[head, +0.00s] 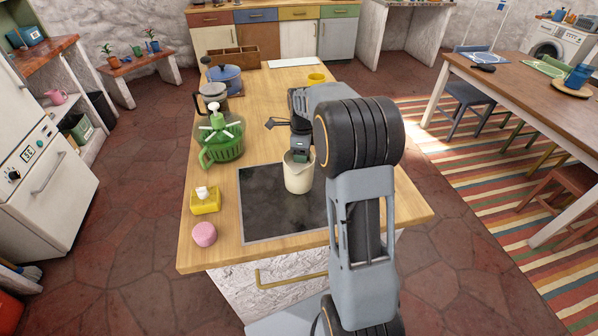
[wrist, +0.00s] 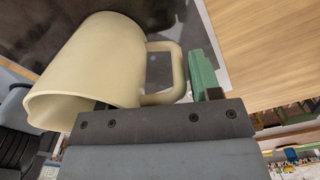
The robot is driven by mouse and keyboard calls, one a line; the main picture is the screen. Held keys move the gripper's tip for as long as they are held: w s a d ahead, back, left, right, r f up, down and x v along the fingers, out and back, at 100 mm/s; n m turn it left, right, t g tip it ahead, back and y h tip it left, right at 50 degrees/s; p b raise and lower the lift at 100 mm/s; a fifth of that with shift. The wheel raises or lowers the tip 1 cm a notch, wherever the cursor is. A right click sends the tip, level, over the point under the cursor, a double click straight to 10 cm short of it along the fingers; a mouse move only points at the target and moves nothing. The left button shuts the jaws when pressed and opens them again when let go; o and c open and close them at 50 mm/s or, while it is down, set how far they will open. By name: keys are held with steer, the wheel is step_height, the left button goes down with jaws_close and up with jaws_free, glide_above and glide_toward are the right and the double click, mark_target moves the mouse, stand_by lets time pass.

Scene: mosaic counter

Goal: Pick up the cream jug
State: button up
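The cream jug (head: 298,178) stands upright on the dark hob (head: 262,195) set into the wooden counter. In the wrist view the jug (wrist: 90,70) fills the left side, its rim toward the lower left and its looped handle (wrist: 176,75) toward the right. My gripper (head: 300,157) is at the top of the jug, on its far side in the head view. One green finger (wrist: 202,75) shows close beside the outer side of the handle. The other finger is hidden, so I cannot tell whether they grip the handle.
A blue pot (head: 225,78), wooden box (head: 231,56) and yellow bowl (head: 317,78) are farther back.

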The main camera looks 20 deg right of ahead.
jaws_close()
stand_by(0.3)
steer(key=shift+r, duration=0.1)
steer(key=shift+r, duration=1.35)
steer(key=s+r+b, duration=0.2)
steer(key=s+r, duration=0.8)
steer(key=s, duration=0.4)
steer(key=shift+d+r, duration=0.1)
steer(key=shift+d, duration=0.05)
